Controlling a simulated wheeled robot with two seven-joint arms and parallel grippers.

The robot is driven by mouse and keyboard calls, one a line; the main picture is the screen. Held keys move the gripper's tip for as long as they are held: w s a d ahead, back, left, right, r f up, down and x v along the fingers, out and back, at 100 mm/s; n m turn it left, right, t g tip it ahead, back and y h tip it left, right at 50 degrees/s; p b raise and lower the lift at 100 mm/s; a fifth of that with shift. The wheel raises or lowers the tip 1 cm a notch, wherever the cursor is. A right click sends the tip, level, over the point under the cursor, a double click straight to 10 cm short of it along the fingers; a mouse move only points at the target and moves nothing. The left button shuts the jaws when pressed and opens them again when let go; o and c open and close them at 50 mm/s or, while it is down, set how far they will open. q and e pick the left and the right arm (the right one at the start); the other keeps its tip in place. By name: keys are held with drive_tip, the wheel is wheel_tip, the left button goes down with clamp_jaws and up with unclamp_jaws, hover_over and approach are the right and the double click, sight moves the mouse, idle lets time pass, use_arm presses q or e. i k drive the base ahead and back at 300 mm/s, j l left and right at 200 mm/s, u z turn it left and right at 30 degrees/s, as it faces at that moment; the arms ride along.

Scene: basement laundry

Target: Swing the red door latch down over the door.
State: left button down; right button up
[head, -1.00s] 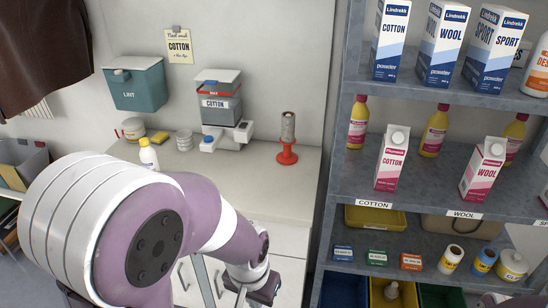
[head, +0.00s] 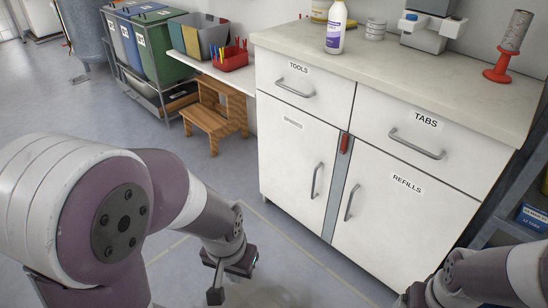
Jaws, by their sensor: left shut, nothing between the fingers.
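The red door latch (head: 345,143) is a small upright bar at the top of the grey strip (head: 341,195) between two white cabinet doors. The right door (head: 395,215) is labelled REFILLS. The left door (head: 290,160) has a label too small to read surely. Both doors have grey bar handles and look shut. My left gripper (head: 216,291) is shut and empty, low in front of the cabinet and left of the latch, well apart from it. My right arm (head: 480,280) enters at the lower right; its fingertips are out of the picture.
Above the doors are the TOOLS drawer (head: 300,88) and the TABS drawer (head: 430,135), under a counter (head: 400,57). A wooden step stool (head: 215,118) stands left of the cabinet. The floor before the cabinet is clear. Shelving edges the right.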

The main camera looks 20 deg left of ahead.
sight(342, 150)
drive_tip(key=i+j, duration=0.2)
drive_tip(key=j, duration=0.15)
drive_tip(key=i+j+z, duration=0.15)
drive_tip(key=j, duration=0.2)
drive_tip(key=i+j, duration=0.2)
drive_tip(key=j, duration=0.2)
drive_tip(key=i+j+z, duration=0.15)
drive_tip(key=j, duration=0.2)
drive_tip(key=i+j, duration=0.15)
drive_tip(key=j, duration=0.25)
drive_tip(key=i+j+z, duration=0.15)
drive_tip(key=j, duration=0.25)
drive_tip(key=i+j, duration=0.1)
drive_tip(key=j, duration=0.3)
